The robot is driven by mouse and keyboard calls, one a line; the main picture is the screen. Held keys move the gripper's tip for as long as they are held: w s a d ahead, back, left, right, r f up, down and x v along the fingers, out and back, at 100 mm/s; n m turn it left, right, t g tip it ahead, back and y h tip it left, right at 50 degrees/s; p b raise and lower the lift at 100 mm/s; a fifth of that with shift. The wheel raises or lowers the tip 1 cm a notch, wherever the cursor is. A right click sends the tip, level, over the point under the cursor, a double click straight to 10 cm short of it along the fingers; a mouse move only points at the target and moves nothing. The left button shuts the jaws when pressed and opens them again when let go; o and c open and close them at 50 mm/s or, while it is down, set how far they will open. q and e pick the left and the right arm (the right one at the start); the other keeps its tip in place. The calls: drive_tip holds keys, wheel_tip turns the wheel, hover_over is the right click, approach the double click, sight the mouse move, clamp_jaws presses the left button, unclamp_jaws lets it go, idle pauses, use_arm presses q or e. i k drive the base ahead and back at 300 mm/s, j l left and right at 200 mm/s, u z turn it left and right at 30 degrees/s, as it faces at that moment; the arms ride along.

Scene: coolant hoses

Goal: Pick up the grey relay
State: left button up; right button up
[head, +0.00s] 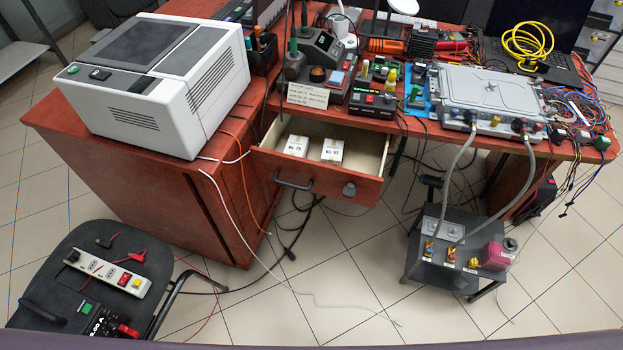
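I cannot pick out the grey relay for certain. Two small pale blocks with dark print, the left block (297,145) and the right block (332,150), stand apart inside the open drawer (272,162). They look white to light grey, and their print is too small to read surely. A small dark grey piece (349,190) sits on the drawer front, right of the dark handle (293,181); I cannot tell what it is. Neither of my grippers shows in the head view.
A large white machine (180,75) stands on the desk at left. A flat grey metal box (490,92) on the right has hoses running down to a dark cart (440,272). A black chair (95,255) holds a power strip (108,272). Cables cross the tiled floor.

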sight(582, 138)
drive_tip(key=z, duration=1.6)
drive_tip(key=i+l+u, duration=0.2)
drive_tip(key=u, duration=0.25)
drive_tip(key=i+l+u, duration=0.15)
drive_tip(key=l+u, duration=0.3)
drive_tip(key=i+l+u, duration=0.15)
drive_tip(key=u, duration=0.35)
drive_tip(key=k+l, duration=0.05)
drive_tip(key=l, duration=0.05)
